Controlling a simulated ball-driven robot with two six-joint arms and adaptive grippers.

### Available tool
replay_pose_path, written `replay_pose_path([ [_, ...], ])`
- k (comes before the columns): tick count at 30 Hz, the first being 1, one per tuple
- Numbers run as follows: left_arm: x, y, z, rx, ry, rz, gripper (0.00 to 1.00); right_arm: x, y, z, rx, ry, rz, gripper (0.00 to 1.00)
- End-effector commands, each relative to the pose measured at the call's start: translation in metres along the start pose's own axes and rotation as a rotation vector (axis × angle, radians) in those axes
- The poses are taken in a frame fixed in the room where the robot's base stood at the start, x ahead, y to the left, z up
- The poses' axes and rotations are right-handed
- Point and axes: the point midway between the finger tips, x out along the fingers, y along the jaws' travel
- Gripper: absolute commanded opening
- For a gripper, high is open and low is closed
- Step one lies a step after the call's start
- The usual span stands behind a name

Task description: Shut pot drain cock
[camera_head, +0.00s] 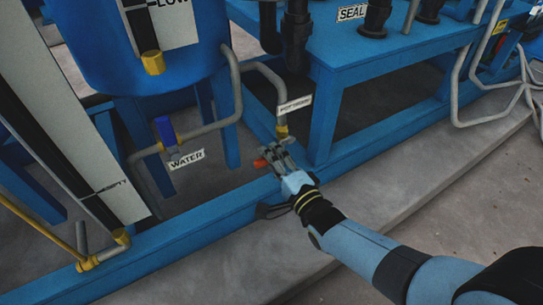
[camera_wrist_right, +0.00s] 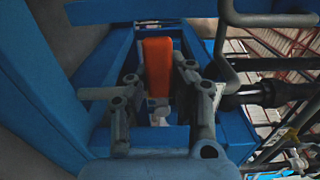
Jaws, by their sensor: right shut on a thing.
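The pot drain cock has an orange handle (camera_head: 260,162) at the low end of a grey pipe, beneath a small white tag (camera_head: 294,104) whose lettering is hard to read. My right gripper (camera_head: 271,155) reaches in from the lower right and is shut on this handle. Only the handle's orange end sticks out past the fingers in the head view. In the right wrist view the orange handle (camera_wrist_right: 158,65) stands between the two grey fingers (camera_wrist_right: 160,82). The cock's body is mostly hidden by the gripper. My left gripper is not in view.
A blue-handled valve (camera_head: 165,131) with a WATER tag (camera_head: 186,159) is to the left on another grey pipe. The blue tank (camera_head: 195,70) is above. A blue frame rail (camera_head: 215,207) runs below the gripper. Bare concrete floor (camera_head: 470,190) lies to the right.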

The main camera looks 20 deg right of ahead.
Motion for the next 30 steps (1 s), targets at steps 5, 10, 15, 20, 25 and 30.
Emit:
replay_pose_path([
  [5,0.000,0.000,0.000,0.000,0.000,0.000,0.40,-0.001,0.001,0.000,0.005,0.002,0.001,0.28],
  [10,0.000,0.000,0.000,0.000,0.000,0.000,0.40,0.000,0.000,0.000,0.002,0.001,0.000,0.46],
  [15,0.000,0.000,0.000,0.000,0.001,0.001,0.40,0.000,0.000,0.000,0.001,0.001,0.000,0.46],
  [20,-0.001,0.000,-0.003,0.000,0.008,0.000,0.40,-0.008,0.001,0.000,0.000,0.001,0.001,0.46],
  [25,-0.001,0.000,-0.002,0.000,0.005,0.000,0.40,-0.039,0.002,0.000,-0.001,0.001,0.003,0.46],
  [30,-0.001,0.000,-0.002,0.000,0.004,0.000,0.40,-0.077,0.001,0.000,0.000,0.000,0.002,0.46],
])
